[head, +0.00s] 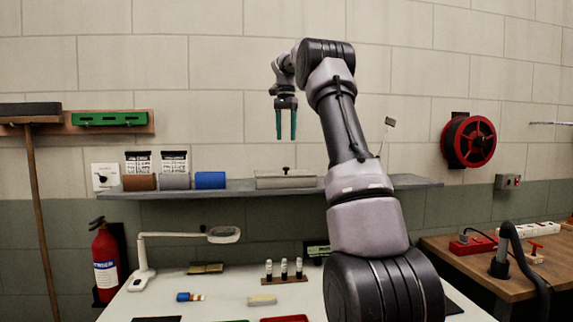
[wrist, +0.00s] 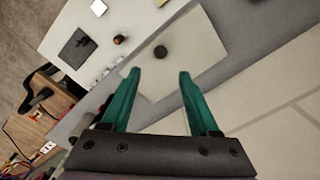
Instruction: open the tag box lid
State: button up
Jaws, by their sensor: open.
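A low pale box with a flat lid (head: 285,181) and a small dark knob (head: 286,170) stands on the wall shelf; I take it for the tag box. The lid is down. My gripper (head: 286,136) hangs in the air above this box, fingers pointing down, open and empty. In the wrist view the pale lid (wrist: 196,62) lies beyond my fingertips (wrist: 159,74), with the round dark knob (wrist: 160,51) roughly centred between them and a little past them. Nothing touches the box.
The grey shelf (head: 240,190) also carries brown, grey and blue rolls (head: 210,180) left of the box. Below is a white table (head: 220,285) with a lamp (head: 143,265) and small vials (head: 284,268). A red hose reel (head: 468,141) hangs right.

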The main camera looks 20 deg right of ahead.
aim_at(284, 170)
notch_tip(284, 170, down, 11)
jog(key=shift+r, duration=0.1)
dwell(0.4)
grip_shut()
dwell(1.4)
